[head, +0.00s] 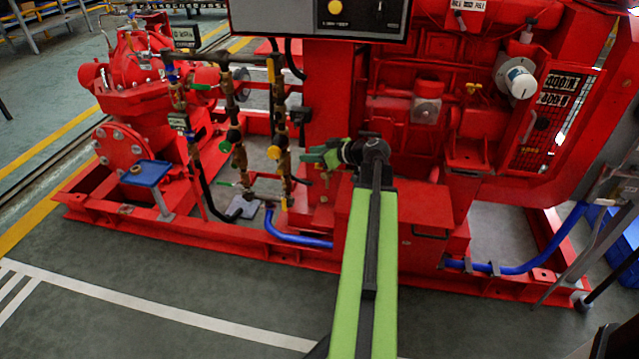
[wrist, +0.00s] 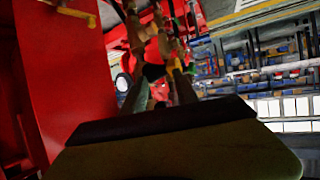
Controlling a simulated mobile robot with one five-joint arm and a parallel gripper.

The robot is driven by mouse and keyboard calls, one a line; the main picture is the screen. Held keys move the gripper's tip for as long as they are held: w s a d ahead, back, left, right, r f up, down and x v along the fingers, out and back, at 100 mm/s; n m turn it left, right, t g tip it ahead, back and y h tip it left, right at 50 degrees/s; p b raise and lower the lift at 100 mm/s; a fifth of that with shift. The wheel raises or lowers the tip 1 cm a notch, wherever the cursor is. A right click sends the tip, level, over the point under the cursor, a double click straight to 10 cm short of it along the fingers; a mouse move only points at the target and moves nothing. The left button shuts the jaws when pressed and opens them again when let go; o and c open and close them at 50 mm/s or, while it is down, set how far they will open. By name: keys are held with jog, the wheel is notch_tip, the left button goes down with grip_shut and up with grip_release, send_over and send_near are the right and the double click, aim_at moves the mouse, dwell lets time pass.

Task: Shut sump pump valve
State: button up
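Brass valves and pipes stand in two upright lines left of my gripper in the head view. No label tells me which is the sump pump valve. My green gripper (head: 308,156) points left at the nearer line, close to it. Contact cannot be made out. In the wrist view its two fingers (wrist: 160,92) look apart, with a red part (wrist: 154,72) showing between or beyond them. Brass fittings (wrist: 140,30) show beyond the fingertips.
A red engine (head: 430,110) stands right of the pipes, with a red box (head: 425,225) below my gripper. A control panel (head: 365,15) hangs above. Blue hoses (head: 295,240) run along the red base frame. The floor in front (head: 180,285) is clear.

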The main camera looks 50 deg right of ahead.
aim_at(318, 165)
jog(key=s+d+f+m+h+b, duration=0.3)
jog(key=s+d+f+b, duration=0.3)
jog(key=s+d, duration=0.4)
jog(key=b+x, duration=0.1)
jog(key=x, duration=0.5)
jog(key=b+x, duration=0.2)
jog(key=x, duration=0.3)
jog(key=a+b+x, duration=0.1)
jog(key=b+x, duration=0.1)
jog(key=x, duration=0.4)
jog(key=shift+w+d+f, duration=0.1)
jog(key=shift+w+f, duration=0.1)
jog(key=shift+f, duration=0.15)
grip_shut()
